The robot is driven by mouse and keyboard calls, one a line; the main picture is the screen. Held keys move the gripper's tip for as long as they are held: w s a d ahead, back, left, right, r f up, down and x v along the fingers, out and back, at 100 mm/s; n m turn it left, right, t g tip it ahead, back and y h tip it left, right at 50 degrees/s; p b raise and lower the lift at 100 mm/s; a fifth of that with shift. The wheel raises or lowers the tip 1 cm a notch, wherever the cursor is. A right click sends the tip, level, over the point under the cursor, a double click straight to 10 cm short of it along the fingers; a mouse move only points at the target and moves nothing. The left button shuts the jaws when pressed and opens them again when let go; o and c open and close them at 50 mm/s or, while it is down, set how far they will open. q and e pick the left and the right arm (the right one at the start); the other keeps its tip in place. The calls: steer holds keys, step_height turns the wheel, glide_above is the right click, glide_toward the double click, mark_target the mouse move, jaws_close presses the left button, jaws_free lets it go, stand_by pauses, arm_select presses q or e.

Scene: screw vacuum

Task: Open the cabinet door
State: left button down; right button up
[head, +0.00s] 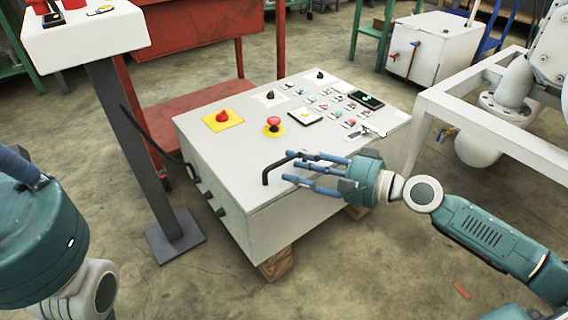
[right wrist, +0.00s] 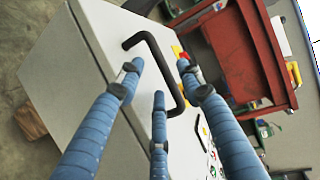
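The cabinet (head: 225,165) is a light grey box with a sloping top panel full of buttons and knobs. A black bar handle (head: 278,164) stands up near the panel's front edge. My right gripper (head: 298,169) is at the handle, its blue fingers straight and spread. In the right wrist view the handle (right wrist: 160,60) lies among the spread fingertips (right wrist: 160,85), which are not closed on it; contact is unclear. The door appears shut. My left gripper (head: 42,235) is at the left edge, with its fingertips cut off.
A white pedestal box (head: 85,35) on a dark post stands left of the cabinet. A red bench (head: 195,35) is behind it. A white pipe frame (head: 480,110) stands at right. Wooden blocks (head: 277,264) support the cabinet.

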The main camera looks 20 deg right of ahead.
mark_target(284, 163)
steer(key=shift+x, duration=2.05)
jaws_close()
